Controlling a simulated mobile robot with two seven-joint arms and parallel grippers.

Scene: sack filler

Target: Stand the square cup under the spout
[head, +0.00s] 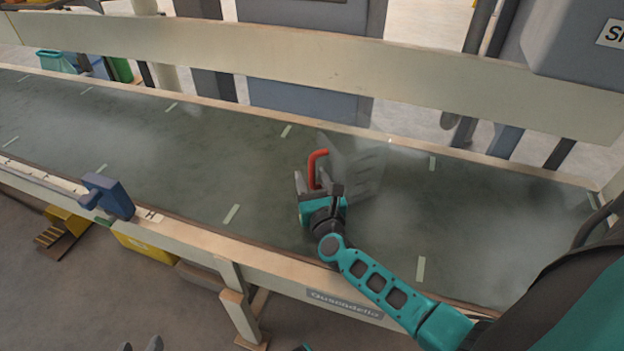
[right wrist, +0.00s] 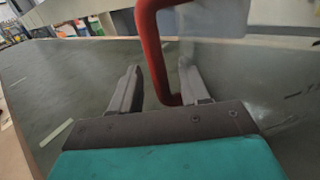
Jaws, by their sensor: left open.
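The square cup (head: 360,168) is clear, with a red handle (head: 312,168), and stands on the dark conveyor surface. In the right wrist view the cup's clear wall (right wrist: 215,18) and its red handle (right wrist: 150,45) are close up. My right gripper (head: 311,180) is at the handle side of the cup. Its fingers are spread, with the handle between them, nearer the right-hand finger; whether they touch is unclear. My left gripper (head: 141,345) shows only as fingertips at the bottom edge, open and away from the cup. I cannot make out the spout clearly.
A grey machine housing (head: 575,50) with a partly cut-off sign is at the upper right. A pale rail (head: 330,62) runs behind the belt. A blue clamp-like block (head: 108,196) sits on the front ledge at left. The belt left of the cup is clear.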

